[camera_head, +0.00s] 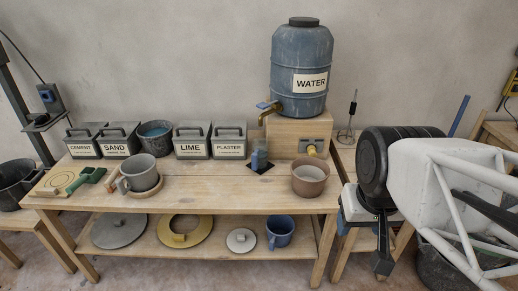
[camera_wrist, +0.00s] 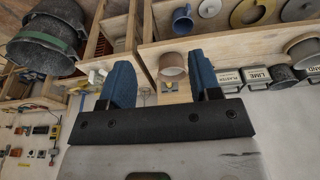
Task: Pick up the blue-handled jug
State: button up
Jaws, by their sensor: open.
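A blue jug (camera_head: 281,231) with a blue handle on its left stands upright on the lower shelf of the workbench, near its right end. It also shows in the wrist view (camera_wrist: 183,20), upside down at the top. My gripper (camera_wrist: 160,64) is open, with its two blue fingers spread wide and nothing between them. In the head view my arm's end is at the right, beside the bench and well apart from the jug; its fingers are hard to make out there.
On the bench top (camera_head: 220,196) stand a brown pot (camera_head: 310,177), a grey jug (camera_head: 140,172), labelled bins (camera_head: 191,142) and a water barrel (camera_head: 301,70). Round lids, including a yellow one (camera_head: 185,230) and a small pale one (camera_head: 241,240), lie left of the blue jug. The bench top overhangs the shelf.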

jog(key=w+a+r+m, duration=0.1)
jog(key=w, duration=0.7)
jog(key=w+a+r, duration=0.2)
jog(key=w, duration=0.6)
jog(key=m+g, duration=0.3)
send_over(254, 154)
jog(key=f, duration=2.4)
jog(key=shift+s+d+f, duration=0.25)
jog(key=shift+d+f, duration=0.05)
jog(key=shift+f, duration=0.1)
jog(key=shift+w+a+f, duration=0.2)
jog(key=shift+w+f, duration=0.05)
jog(key=shift+f, duration=0.1)
jog(key=shift+f, duration=1.25)
jog(key=shift+f, duration=0.1)
jog(key=shift+f, duration=2.5)
